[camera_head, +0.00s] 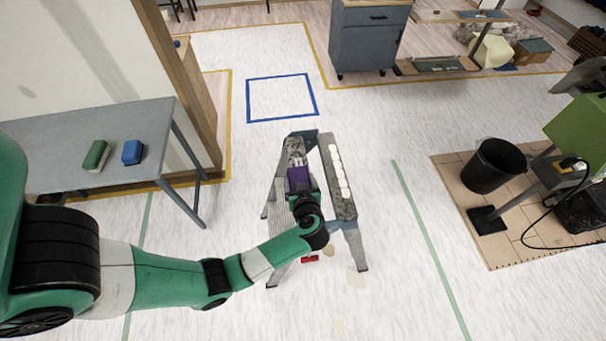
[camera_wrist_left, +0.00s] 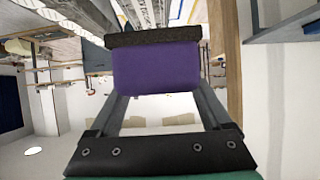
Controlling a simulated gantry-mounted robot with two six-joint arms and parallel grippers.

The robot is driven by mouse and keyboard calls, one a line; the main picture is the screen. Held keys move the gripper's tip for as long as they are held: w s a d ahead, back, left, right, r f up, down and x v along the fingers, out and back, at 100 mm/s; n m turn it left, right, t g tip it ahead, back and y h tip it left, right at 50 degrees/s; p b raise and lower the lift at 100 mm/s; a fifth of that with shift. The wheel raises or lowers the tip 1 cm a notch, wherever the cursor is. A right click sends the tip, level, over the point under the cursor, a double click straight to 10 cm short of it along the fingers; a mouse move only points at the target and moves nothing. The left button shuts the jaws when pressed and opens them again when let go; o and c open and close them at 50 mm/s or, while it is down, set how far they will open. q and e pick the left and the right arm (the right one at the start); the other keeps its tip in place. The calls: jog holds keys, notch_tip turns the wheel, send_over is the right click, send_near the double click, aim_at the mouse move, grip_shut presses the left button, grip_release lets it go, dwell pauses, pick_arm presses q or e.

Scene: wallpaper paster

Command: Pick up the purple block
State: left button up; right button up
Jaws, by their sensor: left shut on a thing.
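The purple block (camera_head: 299,179) is held in my left gripper (camera_head: 298,172) in the head view, above or over a grey folding step stand (camera_head: 341,205). In the left wrist view the purple block (camera_wrist_left: 156,68) sits between the two fingers of my left gripper (camera_wrist_left: 156,85), with a dark strip along one edge. I cannot tell from the head view whether the block touches the stand. My right gripper is not in view.
A grey table (camera_head: 60,155) at the left bears a green block (camera_head: 96,155) and a blue block (camera_head: 132,152). A blue square outline (camera_head: 282,98) marks the floor. A grey cabinet (camera_head: 367,42) stands at the back; a black bucket (camera_head: 494,166) stands at the right.

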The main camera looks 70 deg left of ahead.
pick_arm(q)
jog(key=s+d+r+p, duration=0.2)
jog(key=s+d+r, duration=0.3)
jog(key=s+d, duration=0.1)
jog(key=shift+d, duration=0.8)
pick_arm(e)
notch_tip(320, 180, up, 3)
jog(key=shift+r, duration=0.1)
